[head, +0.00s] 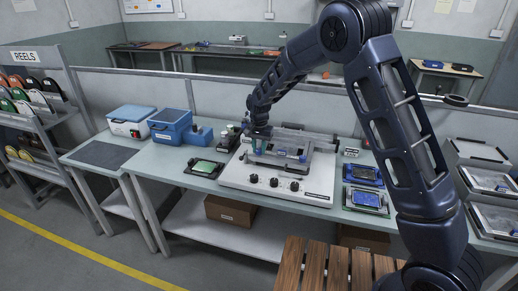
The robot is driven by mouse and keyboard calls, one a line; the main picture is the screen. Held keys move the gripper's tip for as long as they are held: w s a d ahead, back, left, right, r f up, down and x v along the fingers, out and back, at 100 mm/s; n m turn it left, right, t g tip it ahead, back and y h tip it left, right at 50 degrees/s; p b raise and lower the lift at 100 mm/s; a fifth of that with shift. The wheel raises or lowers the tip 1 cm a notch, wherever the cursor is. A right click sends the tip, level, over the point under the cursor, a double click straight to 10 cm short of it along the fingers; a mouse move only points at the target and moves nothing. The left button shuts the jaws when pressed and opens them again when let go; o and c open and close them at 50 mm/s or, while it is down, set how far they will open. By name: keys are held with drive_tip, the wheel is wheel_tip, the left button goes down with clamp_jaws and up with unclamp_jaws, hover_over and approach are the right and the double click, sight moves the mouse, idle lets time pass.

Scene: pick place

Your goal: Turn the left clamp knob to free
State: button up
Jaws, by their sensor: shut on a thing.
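A pale bench machine (232,176) stands on the table, with a metal frame (290,161) on top. Several black knobs (274,182) line its front face. My arm reaches over the machine from the right. My gripper (259,141) points down at the left end of the metal frame, where the left clamp is. It is shut on what appears to be the left clamp knob. The knob itself is small and mostly hidden by the fingers, so its turn angle cannot be read.
A green board in a black holder (203,168) lies left of the machine. Blue boards in trays (365,199) lie to the right. The table's front left is clear.

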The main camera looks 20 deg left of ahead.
sight(259, 149)
drive_tip(key=n, duration=0.4)
drive_tip(key=shift+w, duration=0.1)
drive_tip(key=shift+n, duration=2.5)
drive_tip(key=o, duration=1)
drive_tip(key=shift+r, duration=0.1)
wheel_tip(259, 149, up, 11)
drive_tip(key=shift+f, duration=0.15)
